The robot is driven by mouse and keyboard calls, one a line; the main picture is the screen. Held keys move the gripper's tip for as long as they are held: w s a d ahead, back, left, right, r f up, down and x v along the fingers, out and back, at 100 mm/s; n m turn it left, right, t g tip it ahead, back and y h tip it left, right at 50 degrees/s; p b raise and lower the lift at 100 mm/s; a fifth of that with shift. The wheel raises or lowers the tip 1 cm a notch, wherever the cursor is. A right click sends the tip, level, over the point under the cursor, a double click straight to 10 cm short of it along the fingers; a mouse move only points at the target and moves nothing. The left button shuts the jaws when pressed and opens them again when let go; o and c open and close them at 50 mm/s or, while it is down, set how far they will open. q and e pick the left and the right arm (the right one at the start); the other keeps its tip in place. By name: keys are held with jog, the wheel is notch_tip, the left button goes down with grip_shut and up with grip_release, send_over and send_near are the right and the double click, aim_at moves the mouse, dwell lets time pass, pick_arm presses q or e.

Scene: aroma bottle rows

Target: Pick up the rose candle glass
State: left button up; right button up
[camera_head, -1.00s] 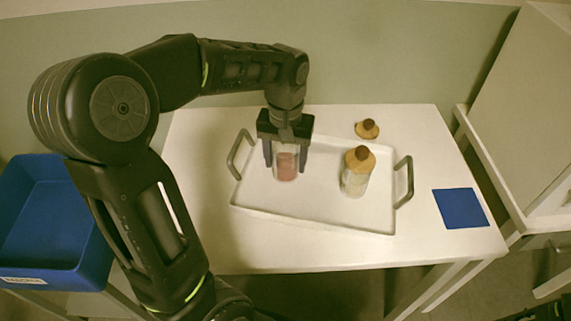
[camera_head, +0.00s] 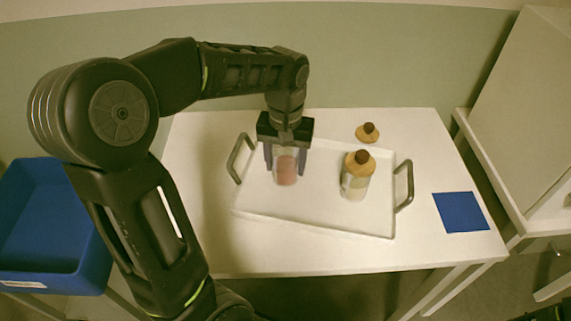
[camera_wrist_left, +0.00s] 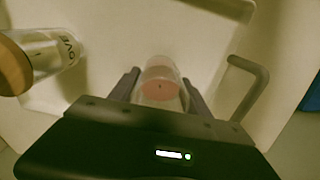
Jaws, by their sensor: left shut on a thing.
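The rose candle glass (camera_head: 286,171) is a clear glass with pink wax, at the left part of the white tray in the head view. It also shows in the left wrist view (camera_wrist_left: 161,88), between the two fingers. My left gripper (camera_head: 285,160) points down over it and is shut on it, one finger on each side. The glass is upright and at or just above the tray floor; I cannot tell which. My right gripper is in neither view.
The white tray (camera_head: 315,224) has grey handles. A glass bottle with a wooden lid (camera_head: 355,184) stands in it, right of the candle glass. A loose wooden lid (camera_head: 367,132) lies behind the tray. A blue square (camera_head: 461,212) lies at the table's right; a blue bin (camera_head: 45,225) is at far left.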

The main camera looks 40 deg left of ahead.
pick_arm(q)
notch_tip(320, 180, up, 10)
jog(key=shift+p, duration=0.35)
jog(key=shift+f, duration=0.15)
dwell(0.5)
